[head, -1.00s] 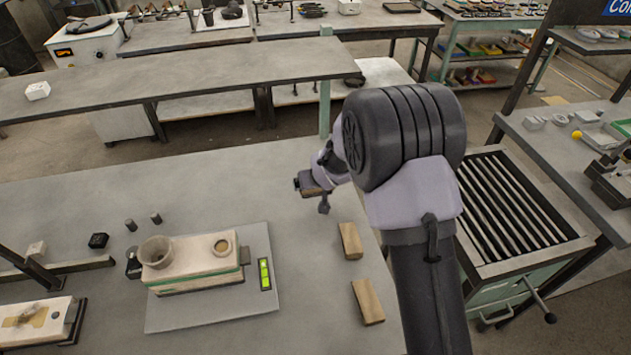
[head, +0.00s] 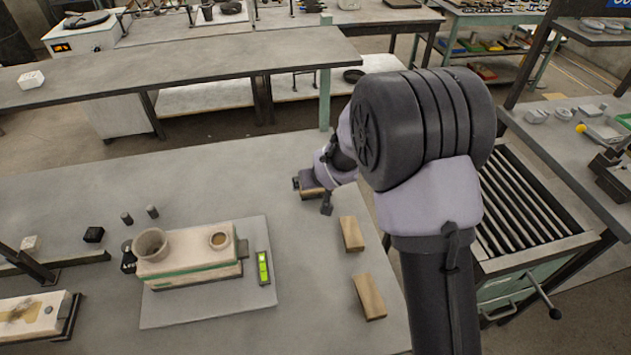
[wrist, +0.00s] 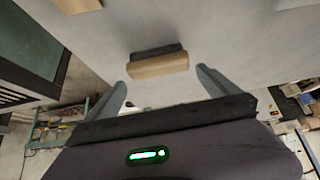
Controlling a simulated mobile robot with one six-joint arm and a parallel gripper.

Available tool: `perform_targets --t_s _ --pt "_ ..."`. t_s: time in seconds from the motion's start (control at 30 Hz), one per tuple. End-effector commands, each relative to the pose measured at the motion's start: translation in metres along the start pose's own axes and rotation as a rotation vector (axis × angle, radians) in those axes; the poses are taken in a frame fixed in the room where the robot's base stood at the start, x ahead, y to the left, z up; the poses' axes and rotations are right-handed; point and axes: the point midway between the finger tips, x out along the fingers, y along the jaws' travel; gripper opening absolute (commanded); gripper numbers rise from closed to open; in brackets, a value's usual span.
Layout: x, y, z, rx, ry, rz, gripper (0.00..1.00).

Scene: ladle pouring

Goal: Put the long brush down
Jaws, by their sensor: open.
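The long brush, a wooden bar with a dark strip along it, shows in the wrist view (wrist: 158,67) just beyond and between my fingertips. In the head view its wooden part (head: 313,193) is at my gripper, low over the grey table's right part. My gripper (wrist: 160,78) is open, with a finger to either side of the brush and a gap at each end. In the head view my gripper (head: 312,190) is partly hidden by my wrist. I cannot tell whether the brush rests fully on the table.
Two wooden blocks (head: 352,234) (head: 369,297) lie near the table's right edge. A mould with a cup-like funnel (head: 190,257) and a green level (head: 263,268) sit on a grey plate (head: 190,312) to the left. The table between plate and gripper is clear.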

Motion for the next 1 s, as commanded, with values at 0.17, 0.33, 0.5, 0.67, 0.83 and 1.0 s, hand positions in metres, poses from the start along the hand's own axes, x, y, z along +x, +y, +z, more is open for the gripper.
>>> perform_targets --t_s 0.17,0.33,0.5,0.67,0.83,1.0 --pt "-0.053 0.000 -0.003 0.000 0.001 0.000 1.00" --pt "-0.075 0.000 -0.001 0.000 0.000 0.000 1.00" --pt "-0.089 0.004 -0.003 0.018 0.000 0.007 1.00" --pt "-0.209 0.035 0.003 0.200 -0.021 0.055 1.00" --pt "-0.344 0.036 0.072 0.448 -0.066 0.043 1.00" --pt "-0.400 0.014 0.133 0.588 -0.096 -0.009 1.00"
